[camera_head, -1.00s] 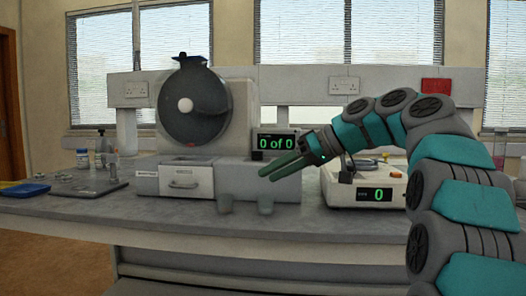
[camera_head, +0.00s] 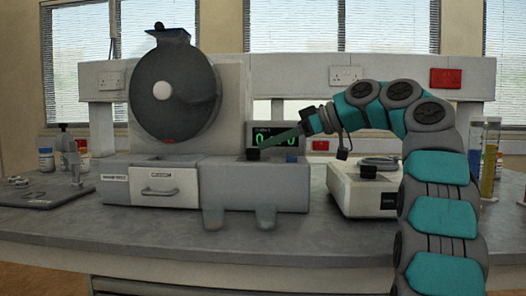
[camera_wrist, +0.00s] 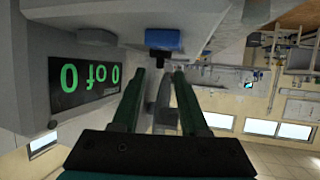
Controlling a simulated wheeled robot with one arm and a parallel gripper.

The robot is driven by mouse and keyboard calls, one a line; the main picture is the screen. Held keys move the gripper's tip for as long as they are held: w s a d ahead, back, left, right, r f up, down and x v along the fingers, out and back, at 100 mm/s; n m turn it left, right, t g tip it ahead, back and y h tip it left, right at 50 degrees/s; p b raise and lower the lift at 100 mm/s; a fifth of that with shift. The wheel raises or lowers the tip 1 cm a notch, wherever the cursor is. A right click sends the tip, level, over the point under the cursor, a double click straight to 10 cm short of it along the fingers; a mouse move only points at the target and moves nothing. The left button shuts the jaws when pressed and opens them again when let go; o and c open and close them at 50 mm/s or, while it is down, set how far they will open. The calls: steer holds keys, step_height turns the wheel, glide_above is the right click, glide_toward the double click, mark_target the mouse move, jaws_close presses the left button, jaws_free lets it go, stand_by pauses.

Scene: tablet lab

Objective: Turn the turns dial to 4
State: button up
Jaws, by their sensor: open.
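The grey tablet machine (camera_head: 225,180) stands on the bench. A small black knob (camera_head: 253,155) sits on its top ledge, in front of the green display (camera_head: 263,137). In the wrist view a blue part with a black end (camera_wrist: 163,42) lies just beyond and between the fingertips (camera_wrist: 159,75). I cannot read a dial setting or tell whether the fingers touch.
A big dark drum (camera_head: 172,92) rises left of the knob. A blue piece (camera_head: 291,158) is on the ledge to its right. A white box instrument (camera_head: 365,190) stands right of the machine, under my arm. Bottles (camera_head: 46,160) are at far left. The bench front is clear.

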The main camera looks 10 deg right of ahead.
mark_target(253, 153)
steer(key=shift+x, duration=1.35)
steer(key=shift+c, duration=0.4)
jaws_close()
